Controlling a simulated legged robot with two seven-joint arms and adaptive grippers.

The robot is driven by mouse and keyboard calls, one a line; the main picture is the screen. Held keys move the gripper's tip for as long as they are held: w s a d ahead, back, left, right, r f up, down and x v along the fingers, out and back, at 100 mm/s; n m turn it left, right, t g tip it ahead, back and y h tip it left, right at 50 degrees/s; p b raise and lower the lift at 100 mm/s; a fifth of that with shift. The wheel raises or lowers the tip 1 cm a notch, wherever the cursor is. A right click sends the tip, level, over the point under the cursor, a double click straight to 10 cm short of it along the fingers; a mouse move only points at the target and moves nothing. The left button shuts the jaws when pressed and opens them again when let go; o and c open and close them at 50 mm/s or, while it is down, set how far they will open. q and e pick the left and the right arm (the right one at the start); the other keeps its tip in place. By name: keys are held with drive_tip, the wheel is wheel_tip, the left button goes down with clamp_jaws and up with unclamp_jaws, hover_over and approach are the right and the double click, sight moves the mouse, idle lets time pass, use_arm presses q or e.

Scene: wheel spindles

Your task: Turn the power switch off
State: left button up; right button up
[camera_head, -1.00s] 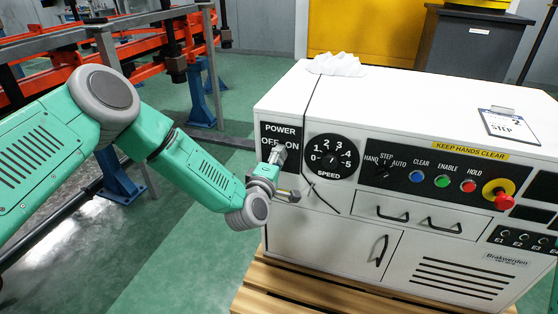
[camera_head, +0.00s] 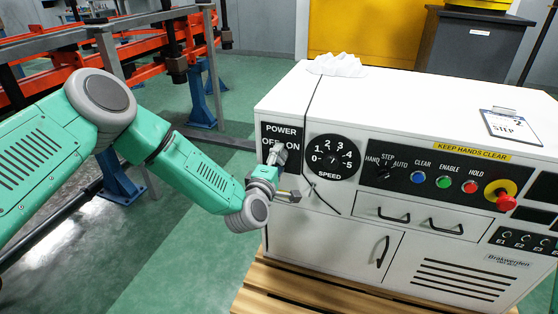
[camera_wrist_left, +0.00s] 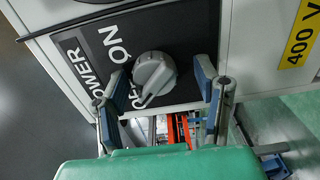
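The power switch, a round grey knob (camera_wrist_left: 155,75), sits on a black panel lettered POWER, OFF and ON; this panel (camera_head: 269,131) is at the left end of the white cabinet's front. My left gripper (camera_wrist_left: 162,84) is open, with one finger on each side of the knob. I cannot tell whether either fingertip touches it. In the head view my left gripper (camera_head: 284,174) is at the panel and covers the knob. The knob's ridge shows in the wrist view, but its exact setting is hard to tell. My right gripper is not in view.
Right of the power panel are the speed dial (camera_head: 331,157), a mode selector, coloured buttons and a red emergency stop (camera_head: 502,197). A thin black cable (camera_head: 308,110) hangs down the cabinet front near my gripper. Orange racks (camera_head: 130,55) stand behind my left arm.

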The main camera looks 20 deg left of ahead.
use_arm(q)
drive_tip(key=shift+r, duration=0.1)
drive_tip(key=s, duration=1.2)
drive_tip(key=shift+a, duration=0.2)
